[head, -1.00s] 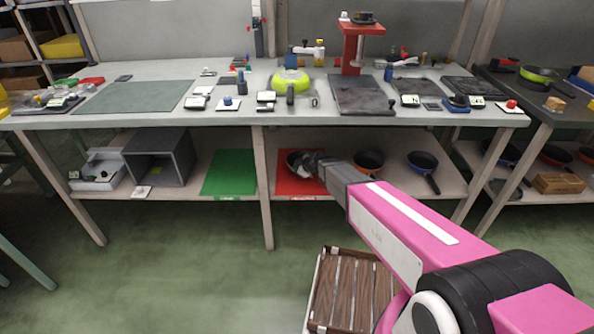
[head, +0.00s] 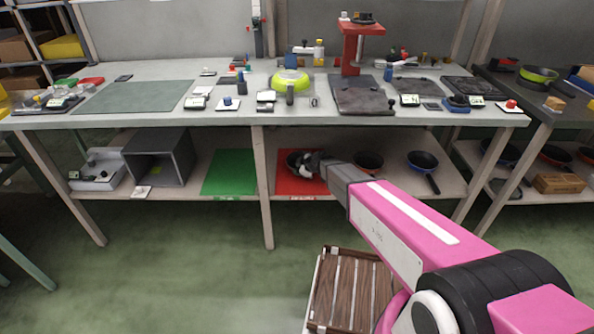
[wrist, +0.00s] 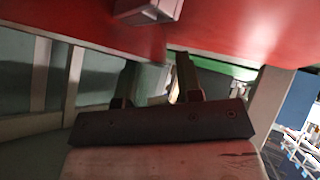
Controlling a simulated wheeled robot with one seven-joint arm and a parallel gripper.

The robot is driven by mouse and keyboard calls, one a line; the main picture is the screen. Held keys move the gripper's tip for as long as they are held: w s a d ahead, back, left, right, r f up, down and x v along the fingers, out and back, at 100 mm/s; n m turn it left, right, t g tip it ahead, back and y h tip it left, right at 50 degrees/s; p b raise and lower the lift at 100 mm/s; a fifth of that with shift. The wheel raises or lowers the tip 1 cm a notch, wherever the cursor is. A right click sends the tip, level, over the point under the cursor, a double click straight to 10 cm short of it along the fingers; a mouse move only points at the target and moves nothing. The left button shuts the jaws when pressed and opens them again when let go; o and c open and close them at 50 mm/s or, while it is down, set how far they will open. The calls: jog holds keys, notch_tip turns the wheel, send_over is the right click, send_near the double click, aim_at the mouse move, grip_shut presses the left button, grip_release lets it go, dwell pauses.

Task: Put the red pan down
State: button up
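A dark round pan (head: 294,159) sits at the red mat (head: 287,185) on the lower shelf in the head view. Its outer colour is hard to tell there, and my gripper (head: 304,164) partly covers it. In the wrist view my gripper's two fingers (wrist: 157,84) stand apart, with background showing between them and no handle clearly held. A broad red surface (wrist: 235,25) fills the top of that view; I cannot tell whether it is mat or pan. A grey block-like end (wrist: 150,10), perhaps a handle, sticks out in front of the fingers.
A green mat (head: 230,172) lies left of the red mat, past a table leg (head: 266,200). An orange-rimmed pan (head: 368,161) and a blue pan (head: 423,161) stand to the right. The tabletop (head: 225,120) is overhead. A wooden crate (head: 347,290) is low in front.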

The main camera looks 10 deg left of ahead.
jog(key=v, duration=1.1)
jog(key=s+d+r+m+g+h, duration=0.1)
jog(key=s+d+m+h, duration=0.1)
jog(key=s+d+m, duration=0.4)
jog(key=s+d+r+m+g+h, duration=0.1)
jog(key=s+d+m, duration=0.5)
jog(key=d, duration=1.1)
jog(key=s+d+r+m+g+h, duration=0.2)
jog(key=s+d+m+h, duration=0.3)
jog(key=d, duration=0.7)
jog(key=shift+s+m+g, duration=0.5)
jog(key=shift+s+m, duration=0.05)
jog(key=shift+m, duration=0.05)
jog(key=shift+d, duration=0.1)
